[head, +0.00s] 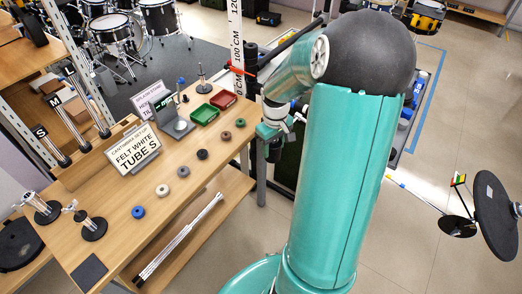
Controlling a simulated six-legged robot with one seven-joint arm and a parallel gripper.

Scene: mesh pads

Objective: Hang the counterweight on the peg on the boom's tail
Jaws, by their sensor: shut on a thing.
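My gripper (270,132) is at the end of my teal arm, just past the right edge of the wooden table. It is shut on a small dark cylinder (275,150), which looks like the counterweight and hangs just below the jaws. The fingers are small here and partly covered by my own arm. A black slanting bar (291,40), which may be the boom, runs behind my arm from upper right to lower left. A red piece (241,71) shows near its lower left end. I cannot make out the peg.
The wooden table (110,225) holds a row of coloured rings (183,171), a green tray (204,114), a red tray (223,99) and a sign (133,149). A height scale (235,45) stands behind. Drums (105,30) are at upper left.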

